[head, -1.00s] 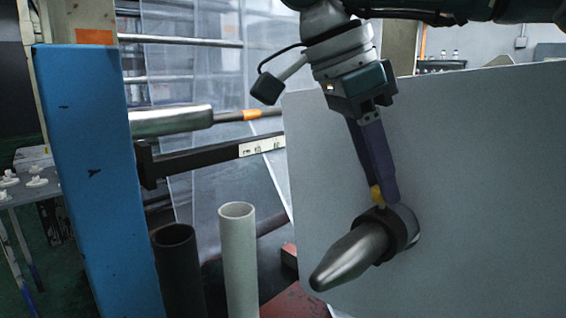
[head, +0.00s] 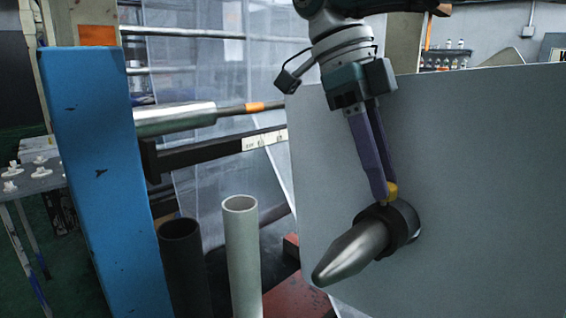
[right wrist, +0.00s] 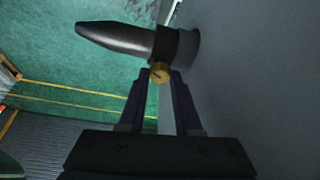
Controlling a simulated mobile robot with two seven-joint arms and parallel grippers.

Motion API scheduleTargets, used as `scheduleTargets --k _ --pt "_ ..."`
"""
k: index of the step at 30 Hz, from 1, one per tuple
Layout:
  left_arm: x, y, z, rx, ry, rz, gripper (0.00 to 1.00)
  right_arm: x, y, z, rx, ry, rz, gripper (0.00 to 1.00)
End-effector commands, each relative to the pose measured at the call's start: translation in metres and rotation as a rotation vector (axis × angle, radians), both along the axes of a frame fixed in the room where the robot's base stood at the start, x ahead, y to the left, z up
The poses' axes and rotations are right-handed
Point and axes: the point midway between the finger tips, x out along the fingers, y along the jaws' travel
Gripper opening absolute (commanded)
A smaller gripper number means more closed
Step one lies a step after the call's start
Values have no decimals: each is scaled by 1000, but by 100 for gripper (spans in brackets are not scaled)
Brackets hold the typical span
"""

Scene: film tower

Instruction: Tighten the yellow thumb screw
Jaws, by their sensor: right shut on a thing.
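The yellow thumb screw (head: 391,190) sits on top of the dark collar (head: 403,224) around a metal spindle with a tapered tip (head: 352,254). The spindle sticks out of a large grey panel. My right gripper (head: 385,195) comes down from above, its two long purple fingers at the screw. In the right wrist view the yellow screw (right wrist: 160,72) lies between the fingertips (right wrist: 160,78), which are shut on it. The dark collar (right wrist: 175,45) is just beyond it. My left gripper is in neither view.
The grey panel (head: 480,180) fills the right side behind the spindle. A blue post (head: 100,180) stands at the left. A white tube (head: 241,255) and a black tube (head: 183,265) stand upright left of the spindle. A metal roller (head: 175,118) lies farther back.

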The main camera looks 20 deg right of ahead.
Motion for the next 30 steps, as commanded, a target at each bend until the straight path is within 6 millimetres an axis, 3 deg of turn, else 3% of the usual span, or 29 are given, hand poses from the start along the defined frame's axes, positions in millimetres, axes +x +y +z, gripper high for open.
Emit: scheduleTargets --k 17,18,26,30 --pt "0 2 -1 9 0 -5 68 0 -1 -1 -1 -1 -33 0" --pt "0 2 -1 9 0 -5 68 0 -1 -1 -1 -1 -33 34" --pt "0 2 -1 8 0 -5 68 0 0 0 0 0 -32 63" --pt "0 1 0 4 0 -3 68 0 0 0 0 0 -32 63"
